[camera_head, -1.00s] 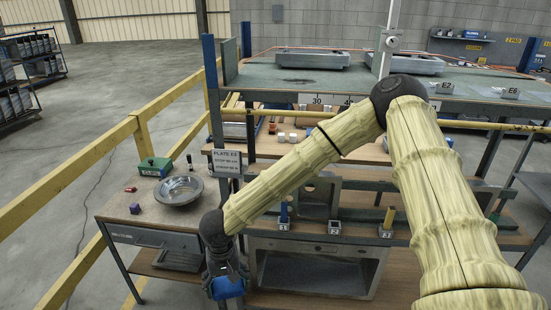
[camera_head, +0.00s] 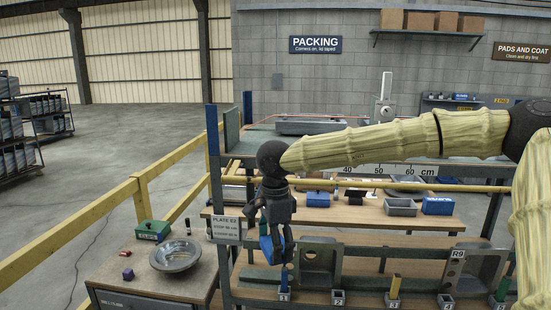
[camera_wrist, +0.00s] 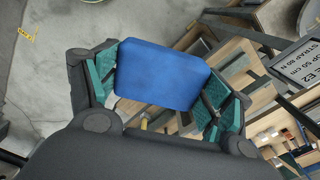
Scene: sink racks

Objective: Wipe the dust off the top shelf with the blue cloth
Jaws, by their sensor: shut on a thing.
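My gripper (camera_head: 273,234) is shut on the blue cloth, a folded blue block seen between the teal finger pads in the wrist view (camera_wrist: 160,75). In the head view the blue cloth (camera_head: 266,248) hangs below the fingers, in front of the rack's left side and below top-shelf height. The top shelf (camera_head: 248,141) is the grey-green board at the rack's upper level, partly hidden behind my arm. A dust patch cannot be made out on the part that shows.
A grey tray (camera_head: 310,127) lies on the top shelf. A blue post (camera_head: 214,165) and the plate sign (camera_head: 227,225) stand left of my gripper. A side table holds a metal bowl (camera_head: 175,255) and a green box (camera_head: 153,230). A yellow rail (camera_head: 110,203) runs along the left.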

